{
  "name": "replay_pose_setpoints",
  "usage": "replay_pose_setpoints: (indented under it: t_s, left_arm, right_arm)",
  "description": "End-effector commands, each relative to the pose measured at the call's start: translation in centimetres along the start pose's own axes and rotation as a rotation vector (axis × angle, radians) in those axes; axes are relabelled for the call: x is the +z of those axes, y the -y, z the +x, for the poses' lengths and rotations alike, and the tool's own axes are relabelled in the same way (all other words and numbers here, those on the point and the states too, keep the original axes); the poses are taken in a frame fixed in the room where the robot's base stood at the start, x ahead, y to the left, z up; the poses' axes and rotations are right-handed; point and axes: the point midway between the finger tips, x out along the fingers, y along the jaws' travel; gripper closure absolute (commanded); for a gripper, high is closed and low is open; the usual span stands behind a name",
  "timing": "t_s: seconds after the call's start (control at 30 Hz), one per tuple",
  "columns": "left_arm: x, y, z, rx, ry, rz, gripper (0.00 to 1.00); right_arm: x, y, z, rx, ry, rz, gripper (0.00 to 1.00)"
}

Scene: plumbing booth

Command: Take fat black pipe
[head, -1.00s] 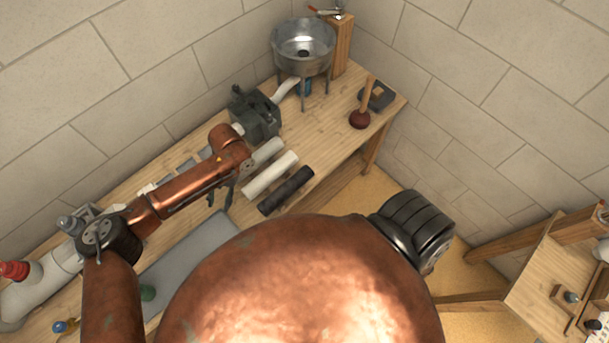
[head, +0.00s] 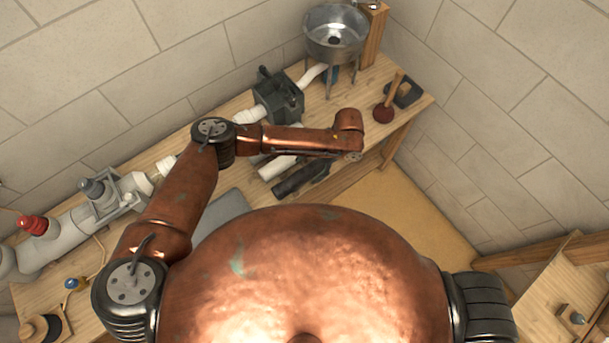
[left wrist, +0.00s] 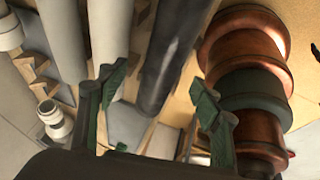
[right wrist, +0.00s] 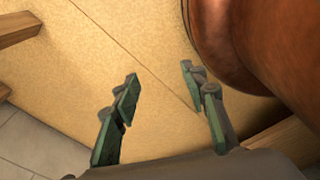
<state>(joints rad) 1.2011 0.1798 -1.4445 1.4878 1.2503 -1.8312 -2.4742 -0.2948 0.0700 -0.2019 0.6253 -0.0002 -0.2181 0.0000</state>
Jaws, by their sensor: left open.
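The fat black pipe (head: 300,179) lies on the wooden workbench, at the front end of a row of pipes, partly under my left forearm in the head view. In the left wrist view the black pipe (left wrist: 172,60) runs from the top edge down into the space between the fingertips. My left gripper (left wrist: 160,97) is open and empty, with the pipe apart from both fingers. In the head view the left gripper is mostly hidden behind its wrist. My right gripper (right wrist: 160,84) is open and empty above the tan floor; it is out of the head view.
A white pipe (head: 276,167) lies beside the black one. Large grey pipework (head: 75,222) is at the left. A second wooden table (head: 545,290) is at the right.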

Motion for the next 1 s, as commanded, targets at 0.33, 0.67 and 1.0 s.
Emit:
replay_pose_setpoints:
  t_s: [0.33,0.67,1.0]
  left_arm:
    - [0.6,0.3,4.2,0.001,-0.001,0.002,0.41]
    - [0.8,0.3,5.0,0.001,0.002,0.004,0.42]
    - [0.7,0.3,5.0,0.002,0.002,0.004,0.65]
  right_arm:
    - [0.7,-0.8,-0.5,0.008,0.01,-0.002,0.6]
    - [1.2,-1.3,-0.5,0.013,0.017,0.0,0.6]
    - [1.1,-1.2,-0.5,0.012,0.016,0.0,0.6]
